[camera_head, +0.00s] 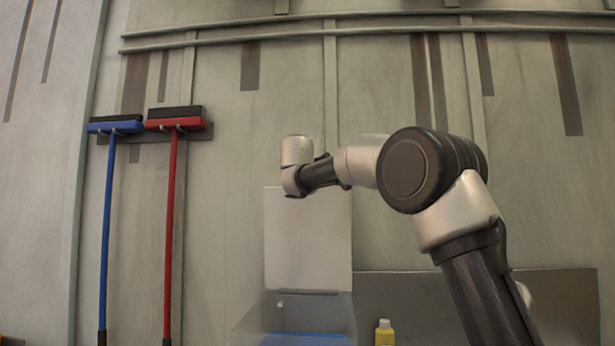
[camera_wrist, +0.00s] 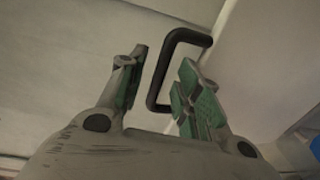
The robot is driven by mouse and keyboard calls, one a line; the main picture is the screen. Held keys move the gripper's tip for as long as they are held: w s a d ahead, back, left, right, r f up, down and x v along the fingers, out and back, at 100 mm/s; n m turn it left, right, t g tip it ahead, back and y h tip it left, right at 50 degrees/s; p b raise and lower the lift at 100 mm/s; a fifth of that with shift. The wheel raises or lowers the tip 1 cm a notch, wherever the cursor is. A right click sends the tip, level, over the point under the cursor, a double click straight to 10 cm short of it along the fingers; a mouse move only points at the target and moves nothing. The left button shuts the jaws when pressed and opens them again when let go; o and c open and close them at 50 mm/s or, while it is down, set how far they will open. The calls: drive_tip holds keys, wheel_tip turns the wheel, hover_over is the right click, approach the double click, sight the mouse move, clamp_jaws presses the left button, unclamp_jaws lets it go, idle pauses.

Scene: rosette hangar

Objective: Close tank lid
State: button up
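The tank (camera_head: 345,312) stands low in the head view, with blue showing inside it. Its pale lid (camera_head: 308,235) stands upright, open, at the back of the tank. In the wrist view a black bar handle (camera_wrist: 161,68) sits on a pale surface, probably the lid (camera_wrist: 262,65). My gripper (camera_wrist: 165,60) is open, with one green-padded finger on each side of the handle. I cannot tell whether either finger touches it. In the head view my wrist is at the lid's top edge, and the fingers are hidden.
A yellow bottle (camera_head: 385,333) stands to the right of the tank, before a grey panel (camera_head: 440,300). A blue-handled tool (camera_head: 107,220) and a red-handled tool (camera_head: 170,220) hang on the wall at left. Pipes (camera_head: 400,30) run along the wall above.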

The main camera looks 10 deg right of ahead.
drive_tip(key=shift+x, duration=1.15)
drive_tip(key=shift+c, duration=0.4)
clamp_jaws()
